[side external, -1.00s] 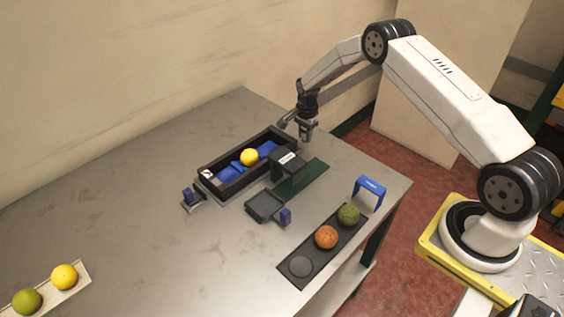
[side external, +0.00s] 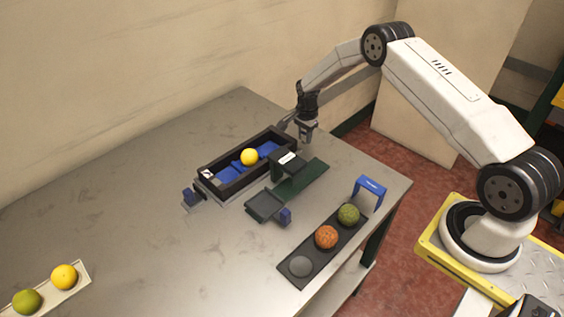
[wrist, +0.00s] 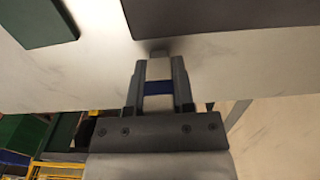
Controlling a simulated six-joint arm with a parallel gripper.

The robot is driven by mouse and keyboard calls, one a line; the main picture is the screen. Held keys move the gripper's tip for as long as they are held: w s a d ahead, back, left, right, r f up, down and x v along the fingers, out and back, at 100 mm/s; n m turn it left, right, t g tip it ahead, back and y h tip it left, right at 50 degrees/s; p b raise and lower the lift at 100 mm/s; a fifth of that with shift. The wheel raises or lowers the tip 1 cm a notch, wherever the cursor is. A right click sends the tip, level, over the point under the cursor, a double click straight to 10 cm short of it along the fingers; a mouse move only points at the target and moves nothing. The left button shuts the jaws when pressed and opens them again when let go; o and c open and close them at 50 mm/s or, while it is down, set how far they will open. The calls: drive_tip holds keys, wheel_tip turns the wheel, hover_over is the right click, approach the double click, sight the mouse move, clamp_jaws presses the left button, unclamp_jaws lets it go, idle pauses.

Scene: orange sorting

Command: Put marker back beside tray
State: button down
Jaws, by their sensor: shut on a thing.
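My gripper (side external: 306,132) is just past the far right end of a long black tray (side external: 227,188), low over the table. In the wrist view my gripper (wrist: 158,75) is shut on a pale piece with a blue band, which looks like the marker (wrist: 158,88). Its tip end is hard to make out, and I cannot tell whether it touches the table. The dark tray (wrist: 225,15) fills the upper right of the wrist view, close to the fingertips. The tray has blue inserts and a yellow ball (side external: 249,157). The marker is too small to make out in the side view.
A dark green platform (side external: 302,182) and a small square pan (side external: 263,205) stand in front of the tray. A dark rack (side external: 290,282) holds an orange and a green ball. The left of the table (side external: 120,220) is mostly clear.

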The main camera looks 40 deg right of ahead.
drive_tip(key=shift+f, duration=0.3)
idle(0.4)
unclamp_jaws()
idle(0.3)
drive_tip(key=shift+r, duration=0.15)
drive_tip(key=shift+r, duration=3.85)
drive_tip(key=shift+a+r, duration=0.1)
